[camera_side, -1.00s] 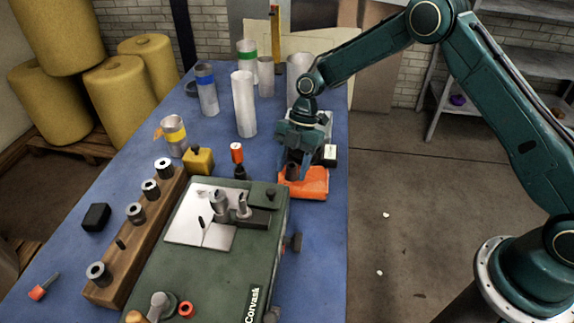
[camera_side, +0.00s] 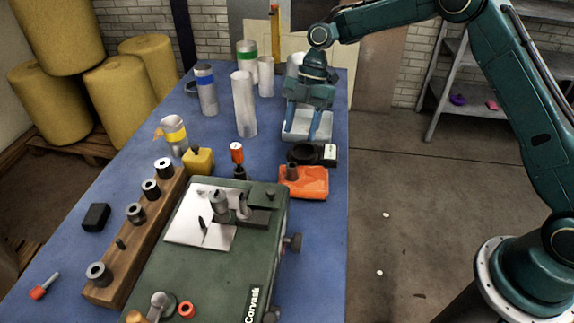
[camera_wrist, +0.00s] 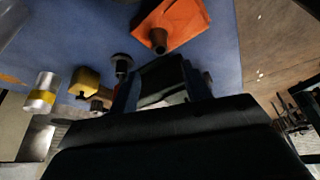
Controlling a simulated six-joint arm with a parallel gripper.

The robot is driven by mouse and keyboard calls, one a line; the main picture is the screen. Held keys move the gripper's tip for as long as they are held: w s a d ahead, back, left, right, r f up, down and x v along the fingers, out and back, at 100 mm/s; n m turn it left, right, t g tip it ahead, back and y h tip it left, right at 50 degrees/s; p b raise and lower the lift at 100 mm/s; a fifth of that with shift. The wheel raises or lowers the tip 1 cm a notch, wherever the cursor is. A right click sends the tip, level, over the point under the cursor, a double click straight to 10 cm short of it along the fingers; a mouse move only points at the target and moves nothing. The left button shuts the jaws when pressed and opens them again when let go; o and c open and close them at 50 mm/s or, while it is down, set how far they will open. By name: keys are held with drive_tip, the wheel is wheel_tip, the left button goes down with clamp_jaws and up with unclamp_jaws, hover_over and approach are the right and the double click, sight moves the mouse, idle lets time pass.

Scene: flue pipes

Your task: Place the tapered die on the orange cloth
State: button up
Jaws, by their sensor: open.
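The tapered die (camera_side: 292,172) is a small dark grey-brown piece standing on the left part of the folded orange cloth (camera_side: 315,184), near the table's right edge. In the wrist view the die (camera_wrist: 159,40) shows from above on the cloth (camera_wrist: 185,20). My gripper (camera_side: 302,135) is open, its two fingers apart with nothing between them. It is above and behind the cloth, in front of the white tray, and clear of the die. Its fingers (camera_wrist: 160,82) also show in the wrist view.
A green machine (camera_side: 235,260) stands in front. A wooden rack (camera_side: 130,245) with several dies is at the left. Metal pipes (camera_side: 243,105) stand behind.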

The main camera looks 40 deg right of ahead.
drive_tip(key=shift+v, duration=0.85)
drive_tip(key=s+d+r+m+t+h, duration=0.1)
drive_tip(key=s+d+r+m+t, duration=0.15)
drive_tip(key=s+r+m, duration=1.2)
drive_tip(key=s+d+r+m+t+h, duration=0.1)
drive_tip(key=s+d+m+t, duration=0.1)
drive_tip(key=s, duration=0.8)
drive_tip(key=s+d+m+t+h, duration=0.2)
drive_tip(key=s+m, duration=0.4)
drive_tip(key=s, duration=0.4)
drive_tip(key=shift+s+d+r+t, duration=0.15)
drive_tip(key=shift+d+r+t, duration=0.25)
drive_tip(key=shift+d, duration=0.45)
